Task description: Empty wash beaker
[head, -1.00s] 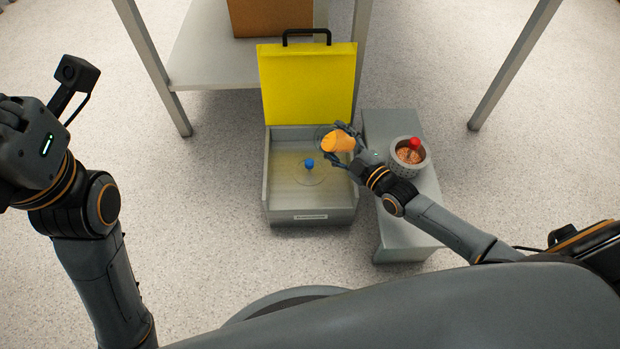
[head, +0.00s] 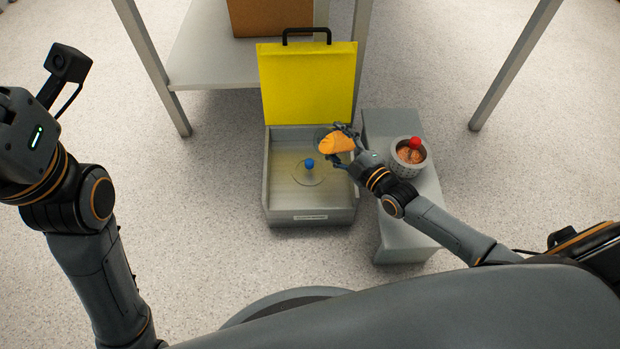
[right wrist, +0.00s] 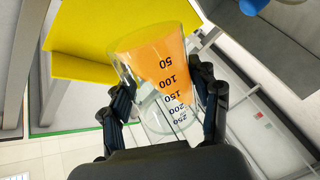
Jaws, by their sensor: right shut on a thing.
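My right gripper (head: 345,143) is shut on a clear beaker with orange liquid (head: 336,143), held tilted above the right side of an open grey bin (head: 309,216). In the right wrist view the beaker (right wrist: 180,118) sits between my two fingers (right wrist: 166,108), with black volume marks and the orange liquid gathered toward its mouth. A blue knob (head: 309,163) stands inside the bin on a round clear part. The bin's yellow lid (head: 308,85) is raised at the back. My left gripper is mostly cut off at the left edge, its fingers out of view.
A grey stand (head: 405,235) is right of the bin and carries a perforated pot (head: 409,171) with a red knob (head: 415,142). A metal table with a brown box (head: 268,18) stands behind. The floor at left is clear.

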